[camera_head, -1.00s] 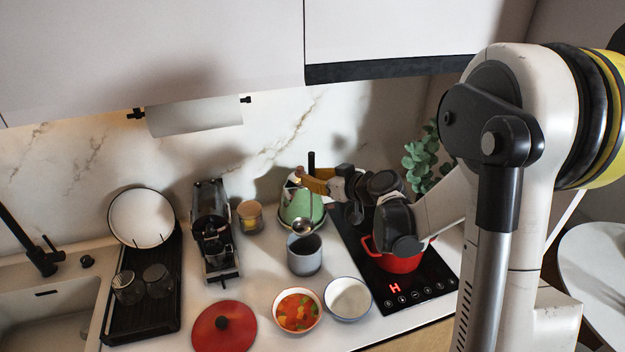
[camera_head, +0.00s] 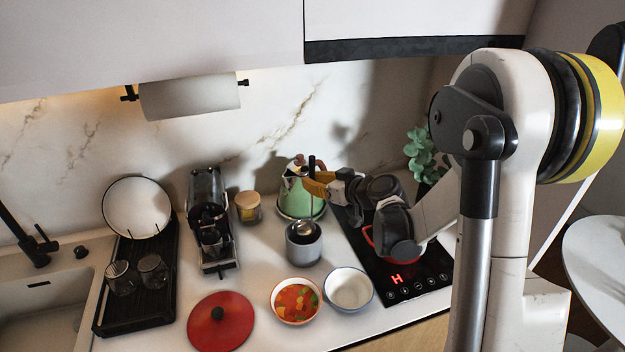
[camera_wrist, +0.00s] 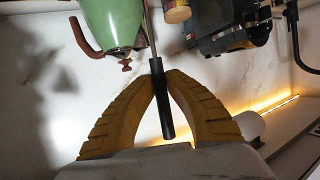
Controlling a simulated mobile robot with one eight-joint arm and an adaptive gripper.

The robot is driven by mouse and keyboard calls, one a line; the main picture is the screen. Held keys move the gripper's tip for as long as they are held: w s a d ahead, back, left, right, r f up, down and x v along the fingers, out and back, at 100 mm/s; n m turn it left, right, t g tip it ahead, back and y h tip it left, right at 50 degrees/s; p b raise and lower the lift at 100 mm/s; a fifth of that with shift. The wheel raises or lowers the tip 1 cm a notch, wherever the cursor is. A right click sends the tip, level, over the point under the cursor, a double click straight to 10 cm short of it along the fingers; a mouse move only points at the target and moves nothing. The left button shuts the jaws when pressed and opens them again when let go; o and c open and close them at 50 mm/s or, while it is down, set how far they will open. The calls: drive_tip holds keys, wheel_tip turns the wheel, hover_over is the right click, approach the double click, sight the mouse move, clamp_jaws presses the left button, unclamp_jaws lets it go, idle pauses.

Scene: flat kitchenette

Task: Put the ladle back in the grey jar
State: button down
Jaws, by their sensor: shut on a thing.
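The ladle (camera_head: 311,205) hangs upright, with a black handle on top and a metal bowl below. My gripper (camera_head: 314,186) is shut on its handle; in the wrist view both yellow fingers (camera_wrist: 160,76) close around the black handle (camera_wrist: 164,112). The grey jar (camera_head: 303,248) stands on the counter under the ladle. The ladle's bowl shows at the jar's mouth, against its opening. I cannot tell whether it is inside the rim or just above it.
A green kettle (camera_head: 292,198) stands close behind the ladle. A bowl of chopped food (camera_head: 296,318) and a white bowl (camera_head: 348,290) are in front of the jar. A red pot (camera_head: 370,237) is on the hob (camera_head: 420,279) at right, partly hidden by my arm.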

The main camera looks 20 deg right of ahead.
drive_tip(key=shift+f+b, duration=3.45)
drive_tip(key=shift+f, duration=0.45)
drive_tip(key=c, duration=1.4)
unclamp_jaws()
drive_tip(key=v, duration=1.2)
drive_tip(key=shift+r, duration=0.1)
